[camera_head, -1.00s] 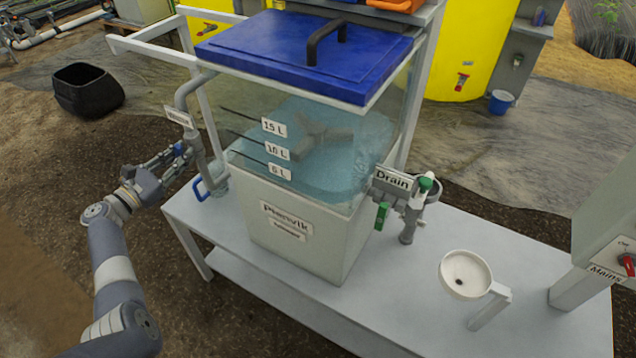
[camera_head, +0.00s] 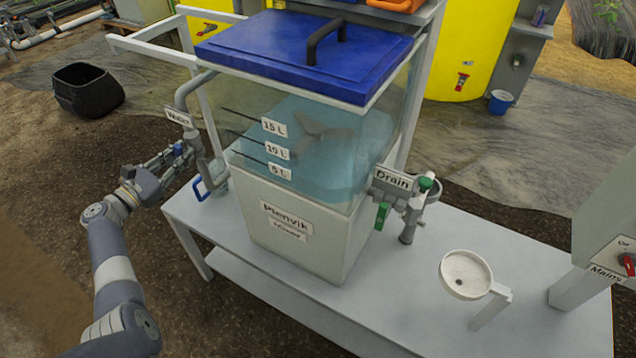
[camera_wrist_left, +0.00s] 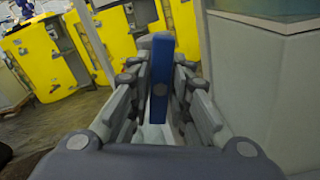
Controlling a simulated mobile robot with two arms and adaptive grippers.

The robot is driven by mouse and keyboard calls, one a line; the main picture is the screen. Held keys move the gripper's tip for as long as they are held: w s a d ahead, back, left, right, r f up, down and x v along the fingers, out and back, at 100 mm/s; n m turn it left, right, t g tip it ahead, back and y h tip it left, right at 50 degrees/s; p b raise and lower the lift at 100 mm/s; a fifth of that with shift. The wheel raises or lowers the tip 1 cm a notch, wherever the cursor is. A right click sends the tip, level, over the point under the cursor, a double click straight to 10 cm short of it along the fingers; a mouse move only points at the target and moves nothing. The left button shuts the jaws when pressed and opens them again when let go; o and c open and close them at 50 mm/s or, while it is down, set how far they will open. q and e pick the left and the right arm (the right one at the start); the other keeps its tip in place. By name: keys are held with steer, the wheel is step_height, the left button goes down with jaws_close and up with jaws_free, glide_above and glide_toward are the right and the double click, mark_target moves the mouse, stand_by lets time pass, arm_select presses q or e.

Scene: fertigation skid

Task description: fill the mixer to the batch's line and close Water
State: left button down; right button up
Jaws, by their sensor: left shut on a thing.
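The mixer (camera_head: 300,228) is a clear tank on a white base with a blue lid (camera_head: 285,62). Pale blue liquid (camera_head: 335,165) stands in it. The 5 L, 10 L and 15 L marks show on its front; I cannot tell exactly which line the surface meets. The Water label (camera_head: 178,118) hangs by the grey inlet pipe at the tank's left. My left gripper (camera_head: 180,152) is at that pipe, shut on a blue valve lever (camera_wrist_left: 161,65), which stands upright between the fingers in the left wrist view. My right gripper is out of view.
The Drain valve (camera_head: 383,215) with a green handle is on the tank's right. A white funnel cup (camera_head: 465,275) stands on the white bench (camera_head: 400,320). A Mains box (camera_head: 610,245) is at the right edge. A black tub (camera_head: 88,90) sits on the ground.

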arm_select(q)
steer(key=m+b, duration=0.8)
steer(key=b, duration=0.1)
steer(key=shift+f+m, duration=0.4)
steer(key=shift+r+m+b, duration=0.25)
steer(key=shift+m+b, duration=0.05)
steer(key=shift+b, duration=0.1)
stand_by(3.0)
